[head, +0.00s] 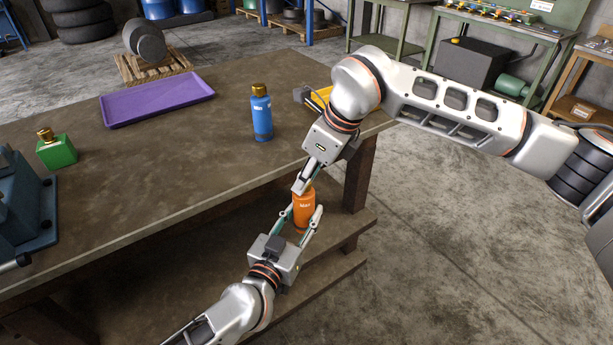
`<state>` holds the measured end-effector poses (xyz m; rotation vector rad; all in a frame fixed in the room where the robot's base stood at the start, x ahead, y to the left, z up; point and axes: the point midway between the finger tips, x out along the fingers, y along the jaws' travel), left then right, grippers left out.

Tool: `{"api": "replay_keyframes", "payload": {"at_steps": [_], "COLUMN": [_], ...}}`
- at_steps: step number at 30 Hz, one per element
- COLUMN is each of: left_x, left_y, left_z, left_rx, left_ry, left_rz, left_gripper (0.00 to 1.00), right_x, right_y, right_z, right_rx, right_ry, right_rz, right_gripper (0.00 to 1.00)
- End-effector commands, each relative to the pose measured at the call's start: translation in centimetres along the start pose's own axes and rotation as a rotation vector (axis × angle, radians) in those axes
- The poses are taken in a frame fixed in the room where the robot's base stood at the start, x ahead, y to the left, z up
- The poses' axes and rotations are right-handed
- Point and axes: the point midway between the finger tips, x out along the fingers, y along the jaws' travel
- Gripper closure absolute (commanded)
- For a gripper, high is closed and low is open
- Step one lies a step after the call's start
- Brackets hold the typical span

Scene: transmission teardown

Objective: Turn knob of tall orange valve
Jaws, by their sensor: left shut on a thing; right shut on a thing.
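The tall orange valve (303,207) is a bottle-like orange cylinder with white lettering, held upright in front of the table's near edge. My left gripper (301,224) comes from below and is shut on its body, one finger on each side. My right gripper (304,184) comes from above and is shut on the valve's top end. The knob is mostly hidden by the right gripper's fingers.
On the brown table (190,160) stand a tall blue valve (261,115) with a gold knob, a short green valve (57,152), a purple tray (157,98) and a yellow object (318,99) partly behind my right arm. A blue-grey machine (22,205) stands at the left. A lower shelf (325,265) lies below the valve.

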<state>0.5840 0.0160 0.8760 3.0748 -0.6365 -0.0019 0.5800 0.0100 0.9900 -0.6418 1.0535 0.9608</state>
Motion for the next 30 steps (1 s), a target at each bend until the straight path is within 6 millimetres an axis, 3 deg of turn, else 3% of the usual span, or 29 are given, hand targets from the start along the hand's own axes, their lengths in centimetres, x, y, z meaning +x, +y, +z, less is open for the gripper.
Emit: {"api": "replay_keyframes", "payload": {"at_steps": [18,30], "left_x": [0.05,0.04], "left_y": [0.04,0.04], "left_z": [-0.37,-0.38], "left_rx": [0.003,0.002], "left_ry": [0.007,0.007], "left_rz": [0.001,0.001], "left_gripper": [1.0,1.0], "right_x": [-0.06,-0.01], "right_y": [0.17,0.2], "right_z": [0.15,0.22], "right_rx": [0.524,0.757], "right_ry": [-0.003,-0.005], "right_rz": [-0.223,-0.319], "right_gripper": [0.99,0.99]}}
